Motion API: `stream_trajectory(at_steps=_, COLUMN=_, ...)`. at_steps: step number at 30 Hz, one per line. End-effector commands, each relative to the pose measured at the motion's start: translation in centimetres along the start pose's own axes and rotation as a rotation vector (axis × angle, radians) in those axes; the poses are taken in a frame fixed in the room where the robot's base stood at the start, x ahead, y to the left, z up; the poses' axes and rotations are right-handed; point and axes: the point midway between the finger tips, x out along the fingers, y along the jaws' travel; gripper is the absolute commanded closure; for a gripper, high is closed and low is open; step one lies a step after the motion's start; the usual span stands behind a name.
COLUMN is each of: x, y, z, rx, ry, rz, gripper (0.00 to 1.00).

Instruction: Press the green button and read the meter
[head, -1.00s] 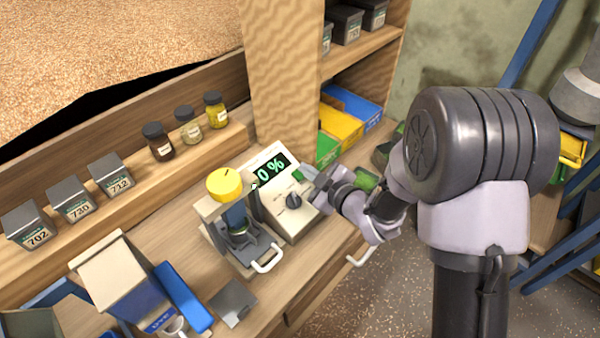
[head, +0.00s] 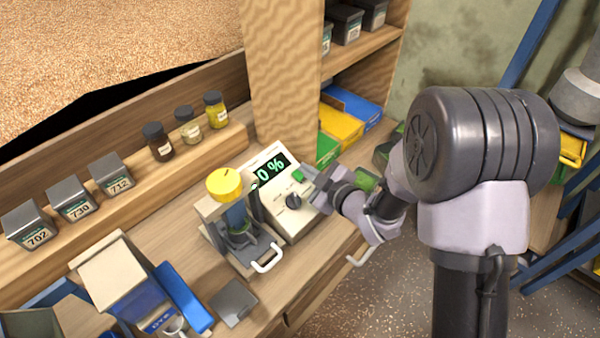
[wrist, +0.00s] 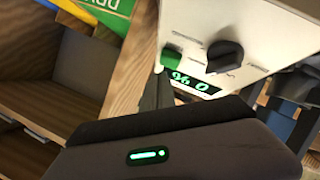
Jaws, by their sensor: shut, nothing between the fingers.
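In the wrist view the green button (wrist: 171,58), black knob (wrist: 225,56) and screen (wrist: 196,82) show upside down, with a dark finger tip just beside the button.
A yellow-capped press (head: 225,185) stands left of the meter. Labelled dark tins (head: 73,200) and small jars (head: 215,110) line the shelf behind. A wooden post (head: 283,80) rises behind the meter. Coloured boxes (head: 340,125) sit in the shelf to the right.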

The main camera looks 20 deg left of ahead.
Motion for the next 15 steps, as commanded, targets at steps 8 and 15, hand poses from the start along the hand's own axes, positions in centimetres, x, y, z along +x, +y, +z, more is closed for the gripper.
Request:
stream_trajectory(at_steps=8, x=0.34, y=-0.32, z=0.36, rx=0.0, ry=0.0, rz=0.0, gripper=1.0)
stream_trajectory(at_steps=15, x=0.62, y=-0.48, z=0.51, rx=0.0, ry=-0.001, rz=0.0, gripper=1.0)
